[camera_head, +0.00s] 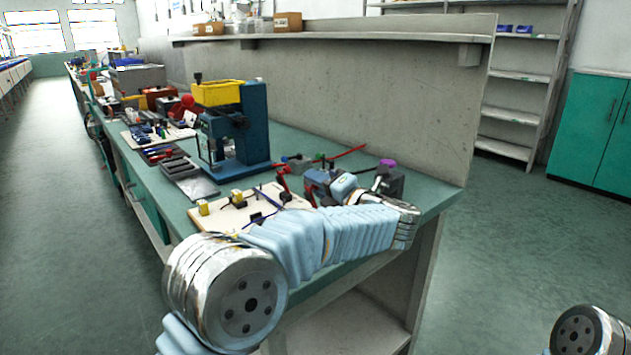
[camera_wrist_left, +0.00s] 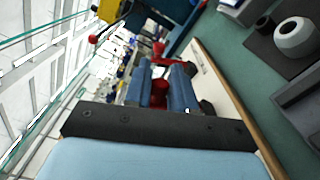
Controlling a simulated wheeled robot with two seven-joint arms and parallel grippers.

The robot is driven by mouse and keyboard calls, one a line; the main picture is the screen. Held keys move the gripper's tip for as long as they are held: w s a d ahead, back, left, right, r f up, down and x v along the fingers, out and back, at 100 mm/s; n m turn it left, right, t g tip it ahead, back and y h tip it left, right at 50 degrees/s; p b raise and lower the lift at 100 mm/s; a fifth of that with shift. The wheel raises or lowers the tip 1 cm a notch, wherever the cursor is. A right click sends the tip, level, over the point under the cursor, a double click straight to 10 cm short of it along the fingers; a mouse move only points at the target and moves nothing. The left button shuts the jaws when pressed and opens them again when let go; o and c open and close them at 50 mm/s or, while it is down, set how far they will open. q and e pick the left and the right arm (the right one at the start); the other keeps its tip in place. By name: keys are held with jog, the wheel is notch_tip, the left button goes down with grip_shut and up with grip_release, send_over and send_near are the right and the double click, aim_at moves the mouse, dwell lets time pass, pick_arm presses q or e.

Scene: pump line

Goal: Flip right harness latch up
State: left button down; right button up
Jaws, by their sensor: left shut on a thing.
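The harness board (camera_head: 232,217) is a pale panel on the green bench, with yellow blocks (camera_head: 238,196), dark clamps and a thin blue cable. A red latch part (camera_head: 283,182) stands up at the board's right end. My left gripper (camera_head: 310,188) reaches back to that end from the right; its wrist partly hides the area. In the left wrist view its two blue fingers (camera_wrist_left: 161,72) are closed around a red latch part (camera_wrist_left: 158,92). The exact tilt of the latch is hard to tell. My right gripper is out of view; only a piece of that arm shows at lower right.
A blue press (camera_head: 240,130) with a yellow bin (camera_head: 218,93) stands behind the board. Grey trays (camera_head: 188,178) lie left of it. A dark block with a purple knob (camera_head: 388,165) is near the bench's right end. The floor in front is clear.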

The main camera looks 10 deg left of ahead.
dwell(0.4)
pick_arm(q)
jog(key=c, duration=1.1)
grip_release()
jog(key=b+v, duration=0.2)
jog(key=v, duration=1.2)
jog(key=shift+w, duration=0.1)
